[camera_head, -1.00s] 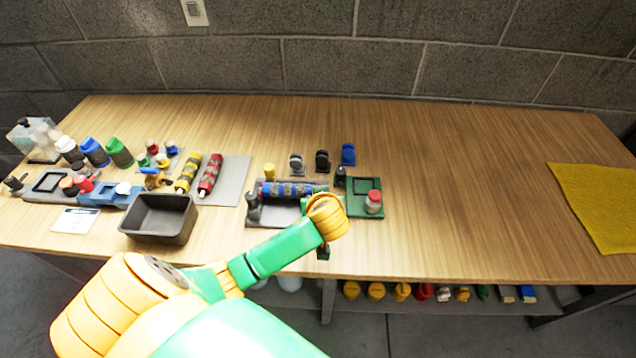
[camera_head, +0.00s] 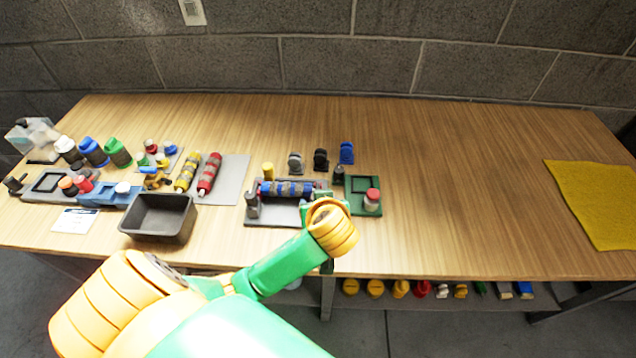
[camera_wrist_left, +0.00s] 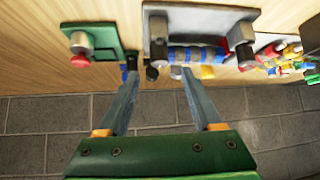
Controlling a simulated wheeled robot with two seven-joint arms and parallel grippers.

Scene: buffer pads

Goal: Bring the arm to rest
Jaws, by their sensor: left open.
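My left arm (camera_head: 283,262), green and yellow, reaches in from the lower left and ends near the table's front edge. The gripper is mostly hidden behind its wrist in the head view. In the left wrist view, my left gripper (camera_wrist_left: 157,72) is open, its two grey fingers apart with nothing between them. A blue and grey striped roller (camera_head: 287,189) lies on a grey stand (camera_head: 262,219) just beyond the wrist. It also shows past the fingertips in the left wrist view (camera_wrist_left: 195,54). My right gripper is not in view.
A green plate (camera_head: 360,209) with a red-capped jar (camera_head: 372,199) stands right of the wrist. A dark bin (camera_head: 160,235), yellow roller (camera_head: 188,172) and red roller (camera_head: 209,173) are left. The table's right-middle is clear up to a yellow mat (camera_head: 597,205).

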